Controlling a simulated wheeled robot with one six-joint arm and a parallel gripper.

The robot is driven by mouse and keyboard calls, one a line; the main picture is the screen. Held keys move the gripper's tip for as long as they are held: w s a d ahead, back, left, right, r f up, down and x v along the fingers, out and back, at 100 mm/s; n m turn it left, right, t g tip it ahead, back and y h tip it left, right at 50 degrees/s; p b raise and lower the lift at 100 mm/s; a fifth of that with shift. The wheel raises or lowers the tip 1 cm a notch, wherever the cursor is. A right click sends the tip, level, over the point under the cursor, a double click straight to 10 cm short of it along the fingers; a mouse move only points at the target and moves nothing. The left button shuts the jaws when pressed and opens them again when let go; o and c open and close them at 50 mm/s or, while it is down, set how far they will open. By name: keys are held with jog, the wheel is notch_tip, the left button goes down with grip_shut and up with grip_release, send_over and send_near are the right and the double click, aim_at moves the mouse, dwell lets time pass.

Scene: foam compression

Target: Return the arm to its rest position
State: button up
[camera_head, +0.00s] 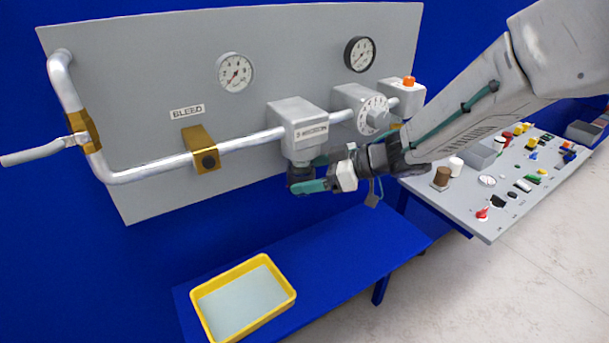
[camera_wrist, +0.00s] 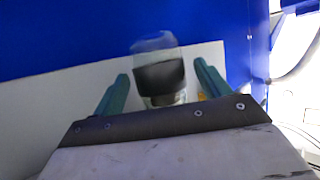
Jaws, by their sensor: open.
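My gripper (camera_head: 318,173) is in front of the grey wall panel, just below and beside the grey box (camera_head: 300,128) on the pipe. Its green fingers stand apart, and they also show in the wrist view (camera_wrist: 158,92). Between them in the wrist view is a dark cylindrical part with a clear top (camera_wrist: 158,72). In the head view a dark fitting (camera_head: 300,174) hangs under the grey box by the fingers. I cannot tell whether the fingers touch it. My arm (camera_head: 470,110) reaches in from the upper right.
The panel carries a pipe (camera_head: 240,143) with a lever (camera_head: 40,152), gauges (camera_head: 234,72) and a dial (camera_head: 373,114). A yellow tray (camera_head: 283,306) stands on a blue bench (camera_head: 350,245) below. A table with several small objects (camera_head: 470,220) is to the right.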

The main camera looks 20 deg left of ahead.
jog(key=v, duration=0.6)
jog(key=w+d+f+m+t+h, duration=0.3)
jog(key=w+d+m+t+h, duration=0.25)
jog(key=w+d+t, duration=0.3)
jog(key=s+d+r+m+h, duration=0.15)
jog(key=d+h, duration=0.25)
jog(key=d, duration=0.5)
jog(key=s+d+r+m+h, duration=0.1)
jog(key=d+m+h, duration=0.25)
jog(key=d, duration=0.55)
jog(key=s+d+r+m+g+h, duration=0.1)
jog(key=s+d+m+g+h, duration=0.1)
jog(key=s+d, duration=0.45)
jog(key=s+d+r+m+g+h, duration=0.1)
jog(key=s+d+m+g, duration=0.15)
jog(key=s, duration=0.65)
jog(key=s+d+r+m+y, duration=0.1)
jog(key=s+r+m, duration=0.1)
jog(key=s, duration=0.6)
jog(key=s+d+r+m+g+y, duration=0.1)
jog(key=s+r, duration=0.1)
jog(key=s, duration=0.7)
jog(key=shift+s+m+g+y, duration=0.2)
jog(key=shift+m+g+y, duration=0.1)
jog(key=shift+m, duration=0.1)
jog(key=shift+d, duration=0.1)
